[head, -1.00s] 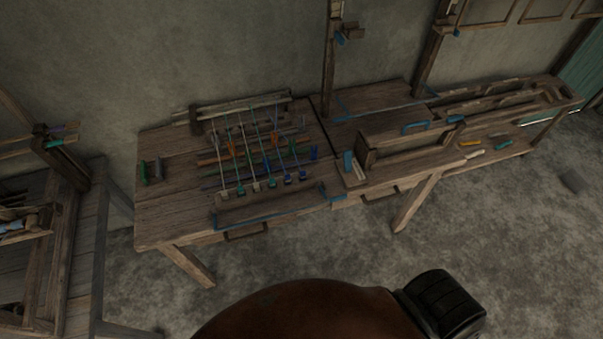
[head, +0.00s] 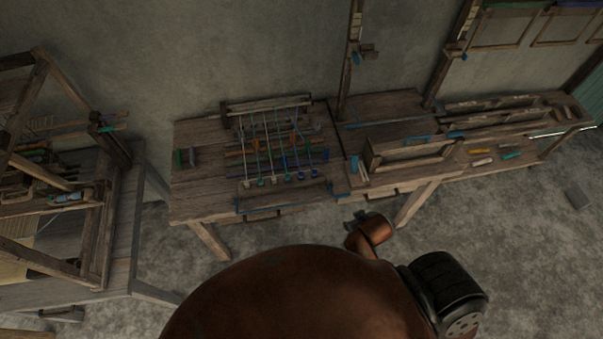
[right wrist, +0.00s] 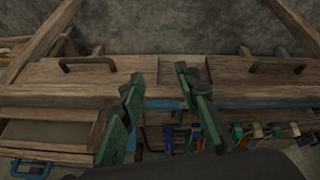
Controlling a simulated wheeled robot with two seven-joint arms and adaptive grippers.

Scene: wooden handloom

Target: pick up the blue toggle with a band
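On the wooden table in the head view, several cords run to a row of small white, green and blue toggles (head: 287,177). A separate small blue piece (head: 325,155) stands at the row's right. In the right wrist view a blue upright piece (right wrist: 168,139) shows between the fingers' lines, below the table edge. I cannot make out a band on any of them. My right gripper (right wrist: 158,76) is open, with two green fingers apart and nothing between them. It also shows small in the head view (head: 354,221), in front of the table. My left gripper is not in view.
The table (head: 200,205) has blue-edged front boards and a drawer handle (head: 262,216). A wooden tray frame (head: 410,158) and loose coloured pieces (head: 481,151) lie to the right. A wooden loom frame (head: 100,230) stands at the left. Floor in front is clear.

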